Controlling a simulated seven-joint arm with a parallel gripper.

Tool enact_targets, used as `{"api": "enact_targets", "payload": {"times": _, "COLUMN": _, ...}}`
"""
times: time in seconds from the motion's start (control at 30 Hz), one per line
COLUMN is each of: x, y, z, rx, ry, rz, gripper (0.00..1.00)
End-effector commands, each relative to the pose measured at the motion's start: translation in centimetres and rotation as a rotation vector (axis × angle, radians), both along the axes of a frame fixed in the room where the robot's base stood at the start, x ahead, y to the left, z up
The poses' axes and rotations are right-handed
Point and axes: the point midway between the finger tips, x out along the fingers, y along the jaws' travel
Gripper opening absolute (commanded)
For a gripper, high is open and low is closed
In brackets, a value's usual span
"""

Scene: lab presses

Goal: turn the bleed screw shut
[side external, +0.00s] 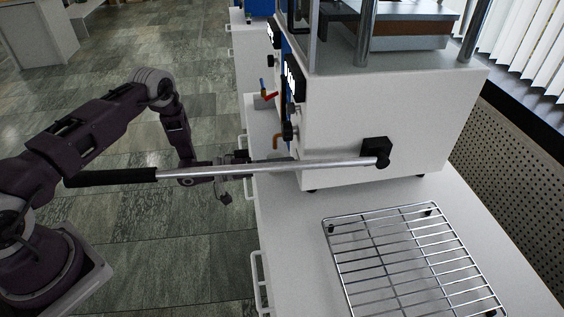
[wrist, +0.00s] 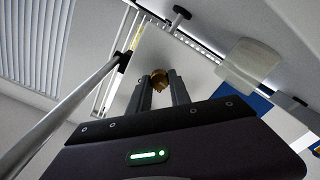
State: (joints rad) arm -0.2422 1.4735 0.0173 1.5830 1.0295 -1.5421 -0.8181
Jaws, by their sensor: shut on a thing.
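The bleed screw (wrist: 160,78) looks like a small brass-coloured knob in the wrist view. It sits between the tips of my gripper (wrist: 161,88), whose two dark fingers are shut on it from either side. In the side external view my gripper (side external: 240,158) is at the front of the white press (side external: 385,125), just behind the long lever. The bleed screw cannot be made out there; the lever and gripper cover that spot.
The press's long steel lever (side external: 230,169) with a black grip crosses close in front of my gripper, and runs along the left in the wrist view (wrist: 62,117). A copper-coloured bent pipe (side external: 277,141) is nearby. A wire rack (side external: 400,262) lies on the white bench (side external: 290,240).

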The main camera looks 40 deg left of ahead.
Motion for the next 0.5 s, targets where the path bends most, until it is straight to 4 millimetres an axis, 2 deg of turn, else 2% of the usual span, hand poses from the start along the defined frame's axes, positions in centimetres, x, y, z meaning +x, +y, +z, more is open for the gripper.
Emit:
{"api": "enact_targets", "payload": {"times": 0.27, "x": -0.04, "y": 0.03, "z": -0.01, "rx": 0.101, "ry": -0.1, "rz": 0.001, "gripper": 0.0}}
{"api": "enact_targets", "payload": {"times": 0.5, "x": -0.09, "y": -0.02, "z": 0.02, "rx": 0.255, "ry": -0.255, "rz": 0.0, "gripper": 0.0}}
